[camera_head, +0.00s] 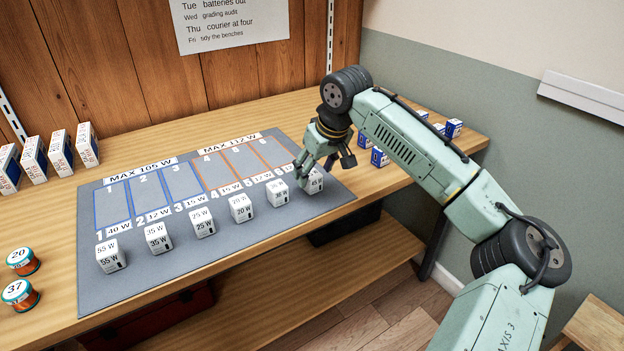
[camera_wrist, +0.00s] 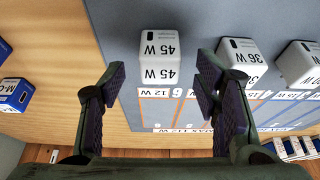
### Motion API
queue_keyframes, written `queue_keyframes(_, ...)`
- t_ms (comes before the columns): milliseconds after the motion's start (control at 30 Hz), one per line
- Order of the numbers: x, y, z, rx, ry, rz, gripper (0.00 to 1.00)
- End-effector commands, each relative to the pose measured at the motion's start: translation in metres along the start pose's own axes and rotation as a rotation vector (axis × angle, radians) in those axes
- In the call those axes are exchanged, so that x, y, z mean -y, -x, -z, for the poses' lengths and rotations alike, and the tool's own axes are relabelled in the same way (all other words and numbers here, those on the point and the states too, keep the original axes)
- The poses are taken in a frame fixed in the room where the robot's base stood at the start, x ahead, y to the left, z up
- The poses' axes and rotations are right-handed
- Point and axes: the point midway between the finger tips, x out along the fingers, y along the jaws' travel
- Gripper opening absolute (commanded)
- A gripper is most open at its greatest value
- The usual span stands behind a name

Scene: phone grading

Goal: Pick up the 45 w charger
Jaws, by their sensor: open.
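The 45 W charger (camera_wrist: 161,57) is a small white cube with "45 W" on two faces. In the wrist view it lies ahead of and between the open fingers of my gripper (camera_wrist: 160,85), which appear clear of its sides. In the head view the 45 W charger (camera_head: 314,180) stands at the right end of a row of white chargers on the grey mat (camera_head: 160,285). My gripper (camera_head: 325,165) is over it there and partly hides it.
Several other chargers, such as the 20 W one (camera_head: 241,208), line the mat's front. Numbered slots (camera_head: 183,181) lie behind them. Blue and white boxes (camera_head: 379,157) stand right of the mat.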

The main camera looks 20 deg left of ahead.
Motion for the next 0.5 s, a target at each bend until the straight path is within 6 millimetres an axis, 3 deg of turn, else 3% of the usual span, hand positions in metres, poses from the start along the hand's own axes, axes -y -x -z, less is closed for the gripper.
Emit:
queue_keyframes(200, -0.001, -0.028, 0.001, 0.000, 0.000, 0.000, 0.57)
queue_keyframes(500, 0.000, -0.033, 0.001, 0.000, 0.000, 0.000, 0.55)
